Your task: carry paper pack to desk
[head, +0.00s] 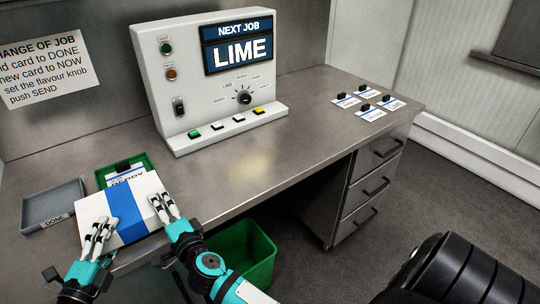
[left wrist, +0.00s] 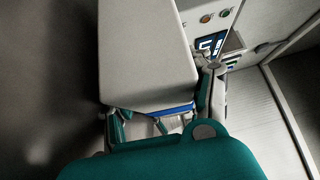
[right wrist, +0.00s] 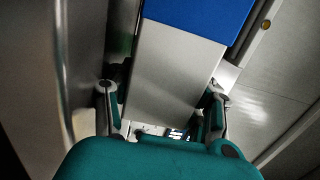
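The paper pack (head: 90,207) is a white block with a blue band, at the near left edge of the desk (head: 255,158). My left gripper (head: 97,232) is at its near left side and my right gripper (head: 165,205) at its right side. Both grippers have their fingers apart and seem to touch the pack; exact contact is hidden. The pack fills much of the left wrist view (left wrist: 140,50) and the right wrist view (right wrist: 170,70), where its blue band shows. I cannot tell whether its underside rests on the desk.
A grey DONE tray (head: 52,203) and a green tray (head: 103,178) with a card stand close behind the pack. The control box (head: 190,90) reads LIME. Several cards (head: 371,113) lie at the right. A green bin (head: 262,245) stands below. The desk's middle is clear.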

